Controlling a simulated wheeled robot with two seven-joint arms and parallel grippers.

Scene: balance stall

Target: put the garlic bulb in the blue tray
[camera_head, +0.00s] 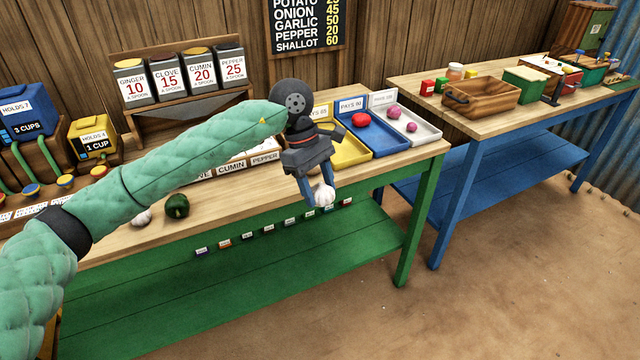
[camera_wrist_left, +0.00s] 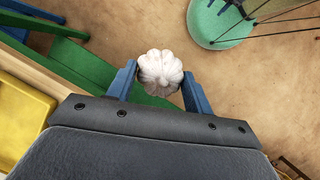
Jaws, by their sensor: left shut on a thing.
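A white garlic bulb (camera_head: 324,194) is held between the blue fingertips of my left gripper (camera_head: 312,188), out past the front edge of the green table. In the left wrist view the bulb (camera_wrist_left: 160,72) sits between the two fingers of my left gripper (camera_wrist_left: 160,88), with floor below. The blue tray (camera_head: 378,138) lies on the green table to the right of the gripper, with a red item (camera_head: 361,119) in it. It stands between a yellow tray (camera_head: 348,152) and a white tray (camera_head: 425,131). My right gripper is not in view.
A green pepper (camera_head: 177,206) and another pale bulb (camera_head: 141,217) lie on the table (camera_head: 230,198) to the left. The white tray holds two pink items. Labelled spice containers (camera_head: 182,75) stand behind. A blue table (camera_head: 480,125) with boxes is at the right.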

